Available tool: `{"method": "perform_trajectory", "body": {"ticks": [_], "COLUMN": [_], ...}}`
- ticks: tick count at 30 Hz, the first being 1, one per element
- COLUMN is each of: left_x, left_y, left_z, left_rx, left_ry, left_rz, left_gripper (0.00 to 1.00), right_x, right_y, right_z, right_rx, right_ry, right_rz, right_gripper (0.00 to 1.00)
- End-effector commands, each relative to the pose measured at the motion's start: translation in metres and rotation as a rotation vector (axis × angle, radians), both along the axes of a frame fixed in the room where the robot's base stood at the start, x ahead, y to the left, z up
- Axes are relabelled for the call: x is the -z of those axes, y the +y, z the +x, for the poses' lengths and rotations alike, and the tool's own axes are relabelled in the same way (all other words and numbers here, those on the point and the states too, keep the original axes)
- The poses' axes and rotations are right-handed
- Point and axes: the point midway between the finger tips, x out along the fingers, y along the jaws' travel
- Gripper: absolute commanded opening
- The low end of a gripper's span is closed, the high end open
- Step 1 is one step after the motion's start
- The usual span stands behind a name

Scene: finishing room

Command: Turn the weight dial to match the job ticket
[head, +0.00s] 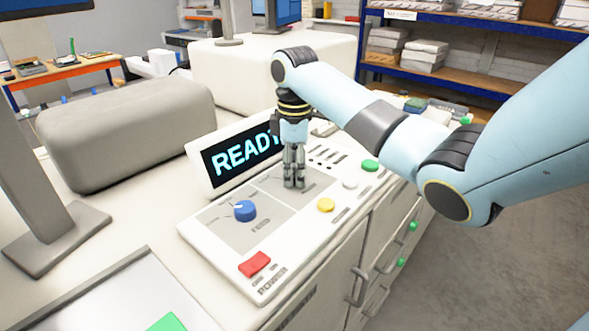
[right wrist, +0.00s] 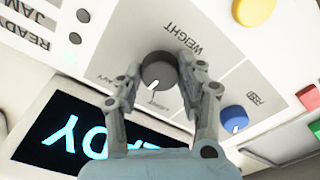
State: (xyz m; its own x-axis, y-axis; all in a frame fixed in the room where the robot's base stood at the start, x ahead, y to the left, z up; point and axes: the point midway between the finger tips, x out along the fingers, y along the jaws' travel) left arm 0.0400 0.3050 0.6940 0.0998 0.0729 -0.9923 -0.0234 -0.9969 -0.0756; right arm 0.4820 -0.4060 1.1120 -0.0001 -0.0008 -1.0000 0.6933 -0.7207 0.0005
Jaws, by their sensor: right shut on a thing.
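The weight dial (right wrist: 158,72) is a dark grey round knob with a white pointer, under the printed word WEIGHT in the right wrist view, which is upside down there. Its pointer aims down and slightly left in that view, near a small label that looks like LIGHT. My right gripper (head: 294,184) points down at the panel (head: 222,240) and hides the dial in the head view. In the right wrist view its fingers (right wrist: 161,68) are closed on both sides of the dial. I cannot make out a job ticket. My left gripper is not in view.
A blue feed dial (head: 245,211) sits beside the weight dial. A red button (head: 254,264), a yellow button (head: 326,205), a white one (head: 350,182) and a green one (head: 370,165) are on the panel. The tilted screen (head: 240,155) reads READY behind my gripper.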

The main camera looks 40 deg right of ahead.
Motion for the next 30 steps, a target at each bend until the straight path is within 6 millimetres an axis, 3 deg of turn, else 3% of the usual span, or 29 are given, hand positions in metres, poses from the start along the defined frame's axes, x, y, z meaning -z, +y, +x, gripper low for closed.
{"method": "perform_trajectory", "body": {"ticks": [9, 20, 21, 26, 30], "left_x": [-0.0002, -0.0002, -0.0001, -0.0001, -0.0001], "left_y": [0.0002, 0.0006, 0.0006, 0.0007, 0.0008], "left_z": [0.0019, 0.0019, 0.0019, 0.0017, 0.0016], "left_rx": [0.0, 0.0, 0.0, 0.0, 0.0], "left_ry": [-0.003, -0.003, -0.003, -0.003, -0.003], "left_rz": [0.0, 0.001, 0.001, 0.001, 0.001], "left_gripper": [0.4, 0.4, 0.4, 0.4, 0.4], "right_x": [0.0002, 0.0001, 0.0001, 0.0001, 0.0], "right_y": [0.0004, 0.0005, 0.0005, 0.0004, 0.0003], "right_z": [0.0003, 0.0004, 0.0004, 0.0004, 0.0003], "right_rx": [0.35, 0.393, 0.393, 0.392, 0.391], "right_ry": [0.0, 0.0, 0.0, 0.0, 0.0], "right_rz": [0.001, 0.001, 0.001, 0.001, 0.001], "right_gripper": [0.06, 0.06, 0.42, 0.62, 0.62]}}
